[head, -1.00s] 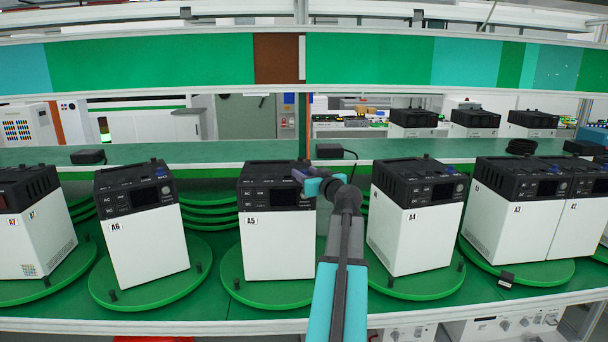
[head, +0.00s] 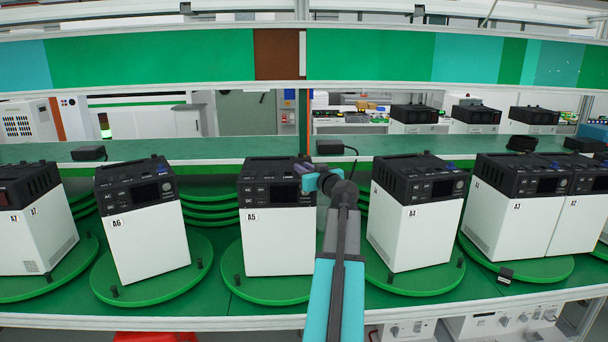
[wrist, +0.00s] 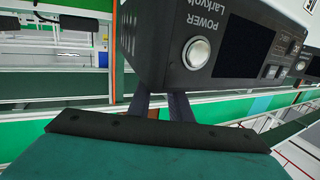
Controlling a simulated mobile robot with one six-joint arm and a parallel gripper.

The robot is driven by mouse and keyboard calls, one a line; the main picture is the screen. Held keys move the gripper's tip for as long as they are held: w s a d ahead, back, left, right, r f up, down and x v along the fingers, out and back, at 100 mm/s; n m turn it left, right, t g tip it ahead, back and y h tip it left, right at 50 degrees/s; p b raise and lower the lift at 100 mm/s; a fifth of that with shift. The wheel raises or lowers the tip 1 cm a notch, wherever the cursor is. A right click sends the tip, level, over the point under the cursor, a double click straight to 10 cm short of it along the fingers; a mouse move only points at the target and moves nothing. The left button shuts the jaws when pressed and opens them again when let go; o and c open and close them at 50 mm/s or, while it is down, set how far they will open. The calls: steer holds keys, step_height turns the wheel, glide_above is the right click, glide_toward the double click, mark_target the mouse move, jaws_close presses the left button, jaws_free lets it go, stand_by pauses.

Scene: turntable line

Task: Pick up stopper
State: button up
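Small black pegs, which may be the stoppers, stand on the green turntables; one is on the A6 turntable's front (head: 114,291), another at its right (head: 199,263), and one on the A5 turntable (head: 237,279). I cannot tell which is meant. My gripper (head: 305,170) is at the upper right edge of the black-topped white unit A5 (head: 279,240). In the wrist view, two dark fingers (wrist: 160,104) run up with a gap between their bases. Their tips are hidden behind a black unit with a round silver button (wrist: 197,53), so I see nothing held.
Similar units stand on turntables along the green bench: A6 (head: 150,240) to the left, A4 (head: 410,230) to the right, A3 (head: 510,220) further right. Behind is a shelf (head: 220,150) with black adapters (head: 88,153).

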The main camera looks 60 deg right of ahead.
steer(key=shift+r, duration=0.25)
jaws_close()
steer(key=shift+r+b, duration=0.5)
steer(key=shift+r, duration=0.55)
steer(key=s+a+r+b, duration=0.1)
steer(key=s+b, duration=0.1)
steer(key=s, duration=0.6)
steer(key=s+a+r+b, duration=0.1)
steer(key=s+b, duration=0.1)
steer(key=s, duration=0.6)
steer(key=shift+a+r, duration=0.15)
steer(key=shift+r, duration=0.1)
steer(key=shift+w, duration=0.1)
